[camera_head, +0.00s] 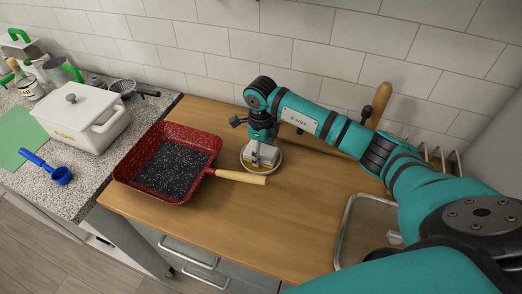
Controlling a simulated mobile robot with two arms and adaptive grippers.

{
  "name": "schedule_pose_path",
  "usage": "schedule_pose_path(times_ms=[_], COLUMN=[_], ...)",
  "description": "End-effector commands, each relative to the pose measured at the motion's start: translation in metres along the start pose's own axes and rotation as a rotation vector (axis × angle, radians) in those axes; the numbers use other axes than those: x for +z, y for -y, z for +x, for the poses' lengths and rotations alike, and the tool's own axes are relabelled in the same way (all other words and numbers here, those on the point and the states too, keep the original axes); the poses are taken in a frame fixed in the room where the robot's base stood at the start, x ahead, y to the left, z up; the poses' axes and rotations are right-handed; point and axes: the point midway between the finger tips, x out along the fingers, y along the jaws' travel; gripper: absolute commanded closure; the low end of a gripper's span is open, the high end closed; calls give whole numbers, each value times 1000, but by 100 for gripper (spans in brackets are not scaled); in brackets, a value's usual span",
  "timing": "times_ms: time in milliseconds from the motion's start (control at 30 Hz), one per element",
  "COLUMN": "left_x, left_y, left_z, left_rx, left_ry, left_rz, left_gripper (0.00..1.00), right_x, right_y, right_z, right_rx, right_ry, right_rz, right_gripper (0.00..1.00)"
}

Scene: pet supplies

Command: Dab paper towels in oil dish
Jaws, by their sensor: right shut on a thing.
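My right gripper (262,152) points down over a small round dish (246,167) on the wooden counter. It is shut on a small white paper towel (265,157), which sits down at the dish. A yellowish patch shows in the dish beside the towel, and the gripper hides part of the dish. Whether the towel touches the oil is too small to tell. My left gripper is not in view.
A red square pan (128,166) stands left of the dish, its wooden handle reaching past the dish's front. A white lidded pot (85,128) and a blue scoop (60,175) are on the speckled counter. A metal-rimmed tray (347,224) lies at right. Wood in front is clear.

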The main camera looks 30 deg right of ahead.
Motion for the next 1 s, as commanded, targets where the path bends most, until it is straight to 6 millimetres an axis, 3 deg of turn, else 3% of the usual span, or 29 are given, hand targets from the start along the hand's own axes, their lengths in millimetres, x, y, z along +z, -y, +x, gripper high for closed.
schedule_pose_path(times_ms=[167,1000], left_x=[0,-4], left_y=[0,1], left_z=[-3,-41], left_rx=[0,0], left_ry=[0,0], left_rz=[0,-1], left_gripper=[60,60], right_x=[-1,0], right_y=[-1,0], right_z=[-3,-69], right_rx=[2,0], right_ry=[-3,-1], right_rz=[-1,0], right_gripper=[64,64])
